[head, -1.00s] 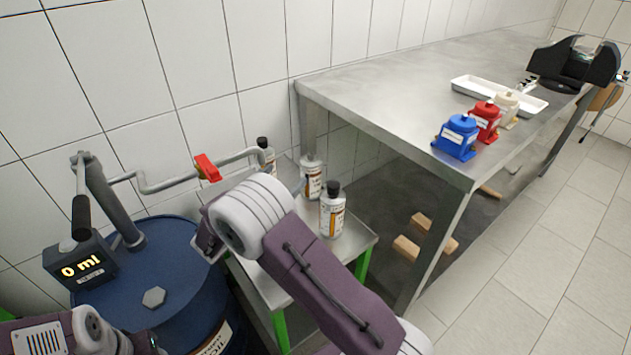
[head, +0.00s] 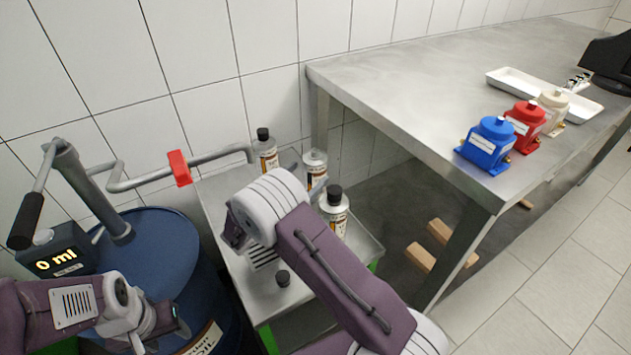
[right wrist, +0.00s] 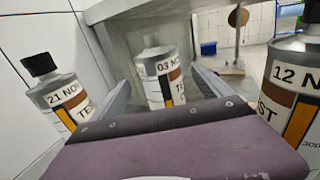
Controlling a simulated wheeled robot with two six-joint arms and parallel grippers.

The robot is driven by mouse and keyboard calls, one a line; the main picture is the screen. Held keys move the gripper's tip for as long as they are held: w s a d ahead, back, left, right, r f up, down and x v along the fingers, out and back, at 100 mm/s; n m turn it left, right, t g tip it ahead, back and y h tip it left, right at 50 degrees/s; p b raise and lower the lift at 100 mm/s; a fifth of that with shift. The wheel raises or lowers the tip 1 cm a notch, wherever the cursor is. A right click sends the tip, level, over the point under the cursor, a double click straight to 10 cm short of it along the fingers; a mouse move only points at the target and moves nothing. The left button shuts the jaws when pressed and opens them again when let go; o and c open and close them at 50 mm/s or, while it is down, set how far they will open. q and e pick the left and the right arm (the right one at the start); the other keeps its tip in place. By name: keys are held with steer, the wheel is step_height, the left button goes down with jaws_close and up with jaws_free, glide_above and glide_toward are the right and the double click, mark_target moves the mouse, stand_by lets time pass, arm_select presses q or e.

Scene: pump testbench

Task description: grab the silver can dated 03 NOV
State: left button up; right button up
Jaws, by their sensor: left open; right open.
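The silver can dated 03 NOV (right wrist: 158,75) stands upright between the two fingers of my right gripper (right wrist: 162,88) in the right wrist view. In the head view this can (head: 315,162) is the middle one of three and shows a pale top with no black cap. My right gripper (head: 305,174) is open around it; I cannot tell whether a finger touches it. A can dated 21 NOV (right wrist: 56,95) is to the left and one reading 12 N (right wrist: 291,95) to the right. My left gripper (head: 172,322) is open and empty by the blue drum.
The cans stand on a small metal table (head: 215,205). A loose black cap (head: 283,278) lies on it. The blue drum (head: 160,255) with a pump and a 0 ml display (head: 55,261) is at left. A steel bench (head: 410,85) stands close on the right.

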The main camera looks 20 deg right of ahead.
mark_target(320, 153)
steer(key=shift+w+d+f, duration=0.1)
steer(key=shift+w+d, duration=0.2)
steer(key=shift+d, duration=0.3)
steer(key=b+x, duration=0.1)
steer(key=x, duration=0.5)
steer(key=shift+b, duration=0.3)
jaws_close()
steer(key=shift+r+p, duration=0.95)
steer(key=shift+r, duration=0.75)
steer(key=shift+a+r, duration=0.2)
steer(key=shift+r, duration=0.1)
steer(key=p+v, duration=0.3)
steer(key=v, duration=1.4)
steer(key=shift+s+a+f, duration=0.3)
steer(key=shift+a, duration=0.05)
